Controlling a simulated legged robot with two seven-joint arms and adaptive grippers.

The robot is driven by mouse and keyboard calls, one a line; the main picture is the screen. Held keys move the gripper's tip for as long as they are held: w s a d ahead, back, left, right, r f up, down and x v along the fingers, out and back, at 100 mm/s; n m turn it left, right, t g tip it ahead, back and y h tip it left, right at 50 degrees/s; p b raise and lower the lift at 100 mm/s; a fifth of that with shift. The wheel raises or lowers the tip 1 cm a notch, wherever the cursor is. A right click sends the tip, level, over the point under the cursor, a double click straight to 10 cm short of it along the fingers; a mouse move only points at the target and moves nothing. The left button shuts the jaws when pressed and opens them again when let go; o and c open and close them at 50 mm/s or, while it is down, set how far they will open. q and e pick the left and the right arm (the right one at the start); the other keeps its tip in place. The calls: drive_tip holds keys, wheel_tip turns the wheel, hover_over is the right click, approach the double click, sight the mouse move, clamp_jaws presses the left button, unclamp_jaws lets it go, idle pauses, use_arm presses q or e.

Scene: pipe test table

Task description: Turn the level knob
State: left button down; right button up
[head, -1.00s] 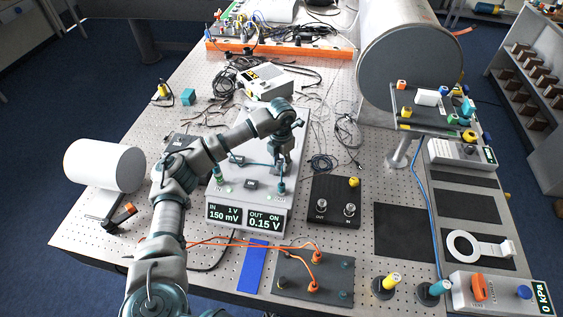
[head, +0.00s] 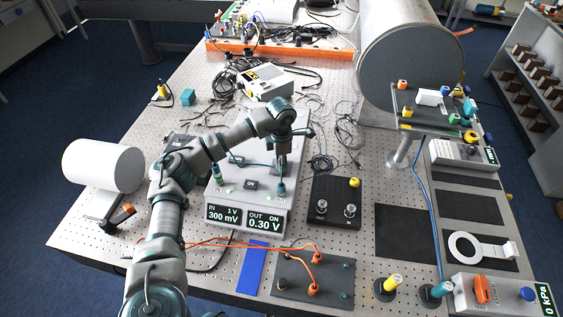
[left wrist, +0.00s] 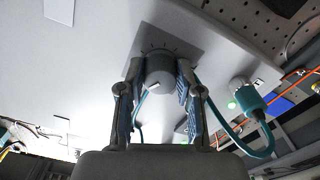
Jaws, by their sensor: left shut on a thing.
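The level knob (left wrist: 160,70) is a grey round knob with a white pointer line, on a dark scale plate on top of the white instrument box (head: 233,196). In the left wrist view the two blue-padded fingers of my left gripper (head: 281,170) are shut on the knob from both sides. In the head view the gripper and wrist hide the knob. The box's display (head: 244,218) reads IN 1 V, 300 mV and OUT ON, 0.30 V. My right gripper is not in view.
A teal cable (left wrist: 262,135) with its plug sits close to the right of the gripper in the left wrist view. An orange-cabled panel (head: 312,278) lies in front.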

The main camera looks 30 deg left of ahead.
use_arm(q)
drive_tip(key=shift+a, duration=0.1)
idle(0.3)
drive_tip(key=c, duration=0.8)
unclamp_jaws()
drive_tip(key=shift+o, duration=0.2)
wheel_tip(320, 180, up, 12)
drive_tip(key=shift+w+a+f, duration=0.1)
